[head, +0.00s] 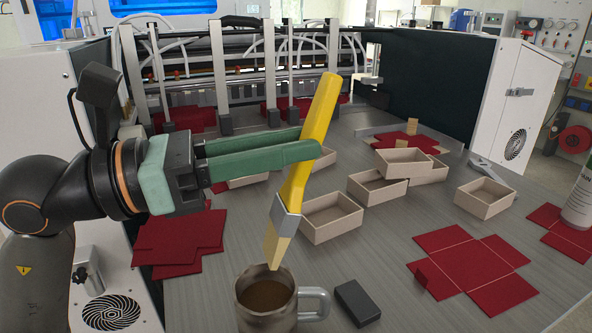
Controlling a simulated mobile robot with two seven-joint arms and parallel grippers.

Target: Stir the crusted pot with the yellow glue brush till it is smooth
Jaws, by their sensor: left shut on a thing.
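The yellow glue brush (318,122) is held by my left gripper (312,150), whose green fingers are shut on its handle. The brush is tilted, handle up to the right and bristles down to the left. Its pale bristles (277,246) end at the far rim of the pot; I cannot tell whether the tip is inside or just above it. The pot (266,313) is a grey metal mug with a handle on its right, near the bottom edge of the view. Brown glue shows inside it. My right gripper is not in view.
A small dark block (357,303) lies right of the pot. Several open cardboard boxes, such as one (331,219) behind the pot, stand on the grey table. Red cut sheets (468,262) lie to the right and left. A white bottle (580,200) stands at the right edge.

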